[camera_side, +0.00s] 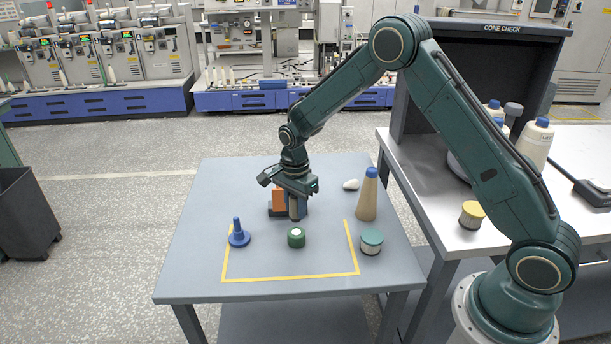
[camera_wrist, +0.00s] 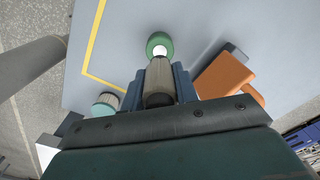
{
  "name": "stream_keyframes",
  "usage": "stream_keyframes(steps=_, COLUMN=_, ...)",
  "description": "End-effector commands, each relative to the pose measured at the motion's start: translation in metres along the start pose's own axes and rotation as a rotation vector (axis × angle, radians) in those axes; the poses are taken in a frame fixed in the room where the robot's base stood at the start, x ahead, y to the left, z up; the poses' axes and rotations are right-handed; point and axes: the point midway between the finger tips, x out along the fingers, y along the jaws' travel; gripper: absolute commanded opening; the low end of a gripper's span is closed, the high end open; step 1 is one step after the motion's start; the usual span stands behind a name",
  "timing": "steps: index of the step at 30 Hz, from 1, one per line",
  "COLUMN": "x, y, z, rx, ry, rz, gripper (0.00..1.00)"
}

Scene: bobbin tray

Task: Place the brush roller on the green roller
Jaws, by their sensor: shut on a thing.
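My gripper (camera_wrist: 159,84) has its blue fingers shut on the brush roller (camera_wrist: 158,76), a grey-brown ribbed cylinder with a dark end. In the side view my gripper (camera_side: 297,205) points down over the back of the table, and the brush roller (camera_side: 294,208) is mostly hidden between the fingers. The green roller (camera_side: 296,238), short with a white centre on top, stands on the table in front of my gripper, apart from the held roller. It also shows in the wrist view (camera_wrist: 155,40), just beyond the held roller's end.
A blue spindle (camera_side: 238,237), a teal-topped roller (camera_side: 371,243), a tan cone (camera_side: 367,198) and a white piece (camera_side: 351,184) stand around. Yellow tape (camera_side: 290,277) borders a mostly clear area.

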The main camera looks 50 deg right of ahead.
Motion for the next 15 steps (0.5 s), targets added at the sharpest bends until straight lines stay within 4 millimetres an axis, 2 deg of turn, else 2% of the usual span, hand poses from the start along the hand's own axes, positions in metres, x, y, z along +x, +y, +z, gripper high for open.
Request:
stream_keyframes(steps=8, x=0.005, y=0.0, z=0.0, rx=0.0, ry=0.0, rz=0.002, gripper=0.06)
stream_keyframes(steps=15, x=0.031, y=0.001, z=0.0, rx=0.0, ry=0.0, rz=0.002, gripper=0.06)
